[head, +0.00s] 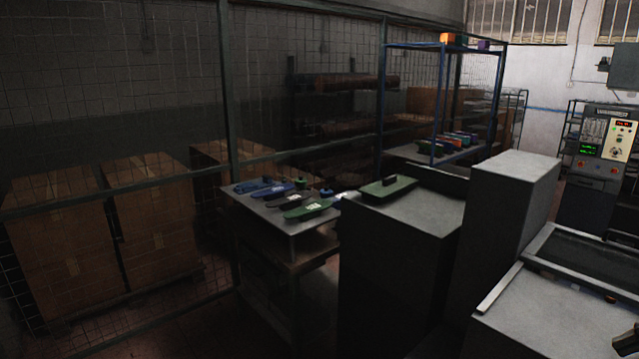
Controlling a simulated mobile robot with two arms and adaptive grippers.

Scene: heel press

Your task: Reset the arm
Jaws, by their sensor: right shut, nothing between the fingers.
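My right gripper (627,343) shows only as a small dark piece at the lower right edge of the head view, above the grey surface of a machine (560,318). It is shut and holds nothing. Most of it and its arm are cut off by the picture edge. My left gripper and arm are not in the picture.
A table (292,226) holds several blue, dark and green shoe-shaped pieces. A green piece (388,189) lies on a grey cabinet (400,250). A taller grey block (508,195) stands beside it. Boxes (150,225) stand behind a mesh fence. A control panel (608,140) is at right.

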